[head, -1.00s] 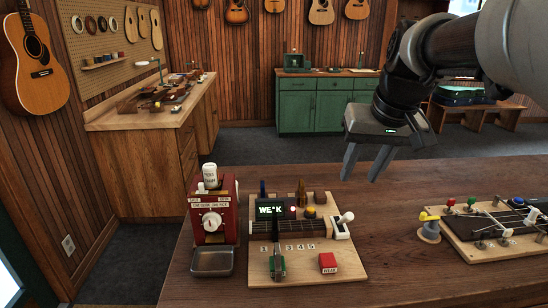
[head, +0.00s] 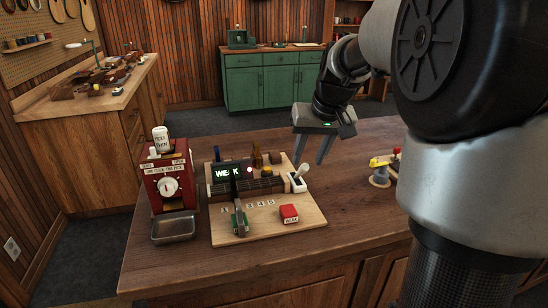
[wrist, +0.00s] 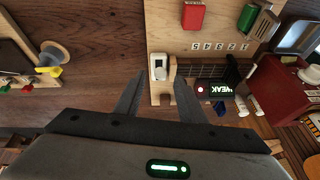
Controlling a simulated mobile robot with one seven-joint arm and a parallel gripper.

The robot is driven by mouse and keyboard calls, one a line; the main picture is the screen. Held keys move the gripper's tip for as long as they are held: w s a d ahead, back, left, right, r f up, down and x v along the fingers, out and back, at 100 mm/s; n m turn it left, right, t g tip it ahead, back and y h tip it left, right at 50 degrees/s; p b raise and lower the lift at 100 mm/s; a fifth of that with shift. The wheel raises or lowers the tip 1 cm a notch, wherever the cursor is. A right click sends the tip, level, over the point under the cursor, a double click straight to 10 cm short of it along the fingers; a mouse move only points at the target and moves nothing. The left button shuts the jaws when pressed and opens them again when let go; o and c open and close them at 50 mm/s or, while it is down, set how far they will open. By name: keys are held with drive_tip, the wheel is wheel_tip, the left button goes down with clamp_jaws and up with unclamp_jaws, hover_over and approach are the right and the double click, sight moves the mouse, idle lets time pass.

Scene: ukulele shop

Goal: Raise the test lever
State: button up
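A white lever (head: 302,171) stands in a white housing at the right edge of a light wooden test board (head: 263,236); I take it as the test lever, though no label on it is readable. Its knob leans up and to the right. The housing also shows in the wrist view (wrist: 159,58), just beyond my fingertips. My gripper (head: 308,161) is open and empty, pointing down over the lever. In the wrist view my gripper (wrist: 157,76) has its fingers spread to either side of the lever's line. Contact cannot be told.
A lit screen (head: 229,172) reads WEAK, with a red light beside it. A red dial box (head: 168,188) with a metal tray (head: 174,228) stands left.

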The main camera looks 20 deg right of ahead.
sight(305, 165)
drive_tip(key=x, duration=0.5)
drive_tip(key=shift+f+b, duration=0.15)
drive_tip(key=shift+b, duration=0.15)
clamp_jaws()
